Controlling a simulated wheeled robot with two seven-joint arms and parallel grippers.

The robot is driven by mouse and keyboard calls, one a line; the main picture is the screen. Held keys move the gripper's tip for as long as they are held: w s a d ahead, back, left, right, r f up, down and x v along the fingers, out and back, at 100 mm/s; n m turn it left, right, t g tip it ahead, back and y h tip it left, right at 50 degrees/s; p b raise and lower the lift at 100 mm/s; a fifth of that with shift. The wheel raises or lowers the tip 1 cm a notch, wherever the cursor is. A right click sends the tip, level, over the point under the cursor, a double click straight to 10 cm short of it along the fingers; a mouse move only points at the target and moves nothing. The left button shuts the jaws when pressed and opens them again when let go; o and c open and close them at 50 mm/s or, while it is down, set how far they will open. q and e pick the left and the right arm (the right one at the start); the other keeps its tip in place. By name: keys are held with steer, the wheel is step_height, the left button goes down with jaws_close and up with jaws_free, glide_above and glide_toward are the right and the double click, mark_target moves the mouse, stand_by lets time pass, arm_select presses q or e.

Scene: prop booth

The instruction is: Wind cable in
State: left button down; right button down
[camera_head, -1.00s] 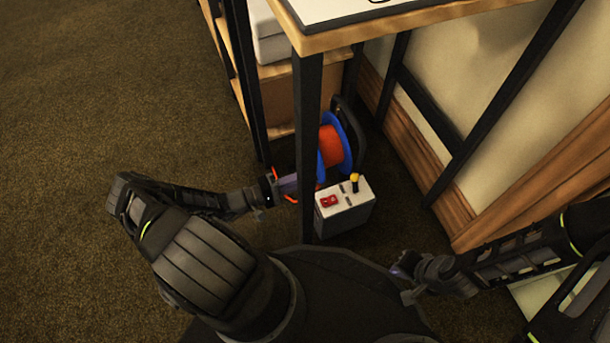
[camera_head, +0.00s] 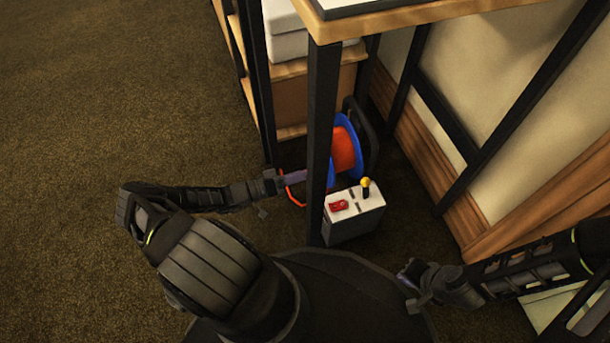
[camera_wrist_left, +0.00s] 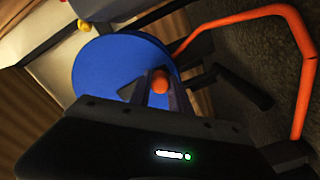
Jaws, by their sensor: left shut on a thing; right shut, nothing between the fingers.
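The cable reel, with blue flanges (camera_head: 349,125) and orange cable (camera_head: 343,150) wound on its core, stands on the floor behind a black table leg. In the left wrist view one blue disc (camera_wrist_left: 105,65) faces the camera. My left gripper (camera_head: 303,176) is at the reel's left side, shut on a small orange knob (camera_wrist_left: 160,82) in front of the disc. A bent orange bar or length of cable (camera_wrist_left: 290,60) shows at the right of that view. The table leg hides part of the reel. My right gripper (camera_head: 404,276) is shut and empty at the lower right.
A grey box (camera_head: 352,219) with a red switch and a yellow-topped lever stands on the floor in front of the reel. The black table leg (camera_head: 320,130) rises close to my left gripper. A wooden shelf (camera_head: 290,68) stands behind. Carpet at left is clear.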

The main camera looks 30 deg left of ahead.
arm_select(q)
steer(key=shift+w+a+f, duration=0.1)
stand_by(0.4)
steer(key=c, duration=1.2)
jaws_free()
steer(key=p+v, duration=0.1)
steer(key=v, duration=0.6)
steer(key=shift+s+a, duration=0.25)
steer(key=shift+s, duration=0.1)
